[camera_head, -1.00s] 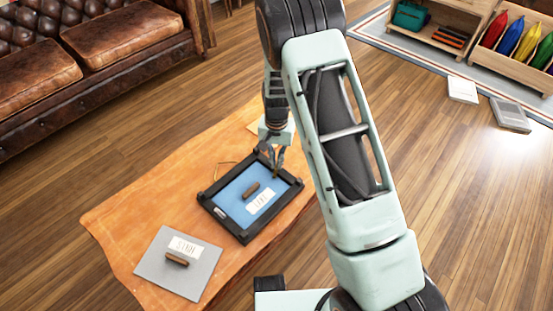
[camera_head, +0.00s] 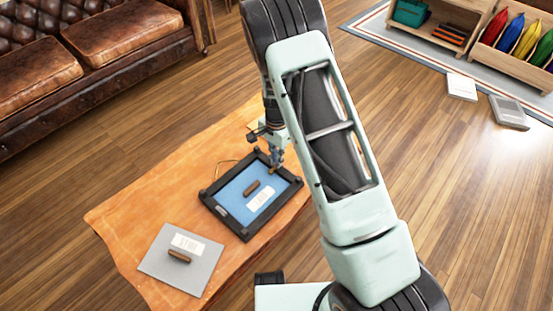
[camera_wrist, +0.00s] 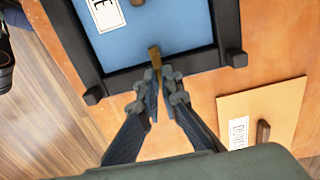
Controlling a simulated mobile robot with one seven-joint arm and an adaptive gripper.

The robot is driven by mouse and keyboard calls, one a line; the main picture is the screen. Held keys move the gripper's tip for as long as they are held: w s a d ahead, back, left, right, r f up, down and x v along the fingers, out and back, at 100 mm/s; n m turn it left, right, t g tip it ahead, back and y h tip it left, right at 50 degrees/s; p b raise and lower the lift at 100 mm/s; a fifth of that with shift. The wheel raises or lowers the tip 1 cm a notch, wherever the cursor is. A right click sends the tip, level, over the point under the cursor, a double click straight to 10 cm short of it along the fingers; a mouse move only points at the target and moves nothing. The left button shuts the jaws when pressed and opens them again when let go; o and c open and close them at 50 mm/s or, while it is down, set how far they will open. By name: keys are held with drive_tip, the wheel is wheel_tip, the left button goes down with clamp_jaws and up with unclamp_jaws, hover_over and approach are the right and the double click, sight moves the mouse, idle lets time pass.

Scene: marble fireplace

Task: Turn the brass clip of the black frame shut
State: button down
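The black frame (camera_head: 241,237) lies on the orange-brown leather-like top with a blue panel (camera_head: 234,191) inside it. The panel carries a brown handle (camera_head: 251,188) and a white label (camera_head: 260,200). The brass clip (camera_wrist: 154,52) is small and sits at the frame's rim, its visible end by the blue panel's edge in the wrist view. My gripper (camera_wrist: 160,76) is over that rim, its two fingers nearly together with the clip between the tips. In the head view my gripper (camera_head: 273,168) is at the frame's far right corner. The clip's lower part is hidden by the fingers.
A grey panel (camera_head: 158,268) with a brown handle lies near the frame's left. A tan panel (camera_wrist: 262,103) with a handle lies beside the frame in the wrist view. A brown leather sofa (camera_head: 110,55) stands back left; shelves (camera_head: 530,65) stand back right.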

idle(0.3)
drive_tip(key=c, duration=2.2)
unclamp_jaws()
drive_tip(key=shift+o, duration=0.2)
drive_tip(key=shift+r, duration=0.1)
wheel_tip(320, 180, up, 12)
